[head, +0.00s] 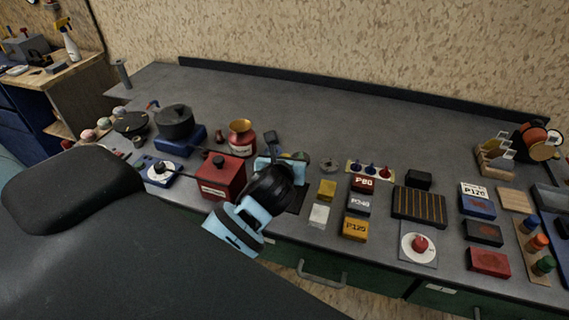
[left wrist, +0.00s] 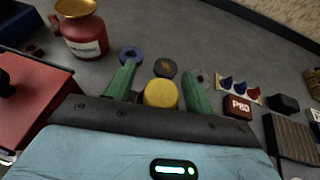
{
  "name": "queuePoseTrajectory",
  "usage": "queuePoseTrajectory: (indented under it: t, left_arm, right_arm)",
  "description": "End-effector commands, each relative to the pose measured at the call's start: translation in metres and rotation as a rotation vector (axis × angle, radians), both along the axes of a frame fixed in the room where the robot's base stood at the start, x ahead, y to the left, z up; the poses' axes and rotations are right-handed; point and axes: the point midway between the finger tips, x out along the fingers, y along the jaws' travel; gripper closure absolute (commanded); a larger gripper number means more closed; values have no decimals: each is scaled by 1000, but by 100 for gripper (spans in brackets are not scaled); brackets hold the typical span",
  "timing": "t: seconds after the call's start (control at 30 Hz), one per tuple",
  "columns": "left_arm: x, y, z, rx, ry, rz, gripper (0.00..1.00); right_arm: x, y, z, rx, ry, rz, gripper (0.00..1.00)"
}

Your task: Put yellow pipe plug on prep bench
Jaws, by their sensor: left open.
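A yellow pipe plug (left wrist: 160,94) with a round top shows in the left wrist view, low between my left gripper's two green fingers. My left gripper (left wrist: 161,78) is open around it; I cannot tell whether the fingers touch it. In the head view my left gripper (head: 284,161) hangs over the front part of the grey worktop (head: 300,110) and mostly hides the plug. A separate wood-topped bench (head: 75,75) stands at the far left. The frames do not show which of these is the prep bench. My right gripper is not in view.
A red box (head: 220,176) and a red pot with a gold rim (head: 241,138) stand left of the gripper. Yellow and grey blocks, including a P80 box (head: 363,182), stand right. A blue ring (left wrist: 131,54) lies beyond one finger. The worktop's back is clear.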

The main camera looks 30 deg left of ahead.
Motion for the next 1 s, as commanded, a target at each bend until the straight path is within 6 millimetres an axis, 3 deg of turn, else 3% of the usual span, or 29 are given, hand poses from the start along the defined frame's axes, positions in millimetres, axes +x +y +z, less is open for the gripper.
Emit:
queuePoseTrajectory:
  t: [0.07, 0.4, 0.77, 1.0]
  left_arm:
    - [0, 0, 0, 0, 0, 0, 49]
    - [0, 0, -1, -1, 2, 0, 94]
    - [-1, -1, 1, -1, 4, 0, 94]
    - [0, 0, 24, 2, -3, -1, 94]
  right_arm:
    - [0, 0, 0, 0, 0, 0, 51]
    - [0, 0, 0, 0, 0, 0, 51]
    - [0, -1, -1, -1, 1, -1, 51]
    - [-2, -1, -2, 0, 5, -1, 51]
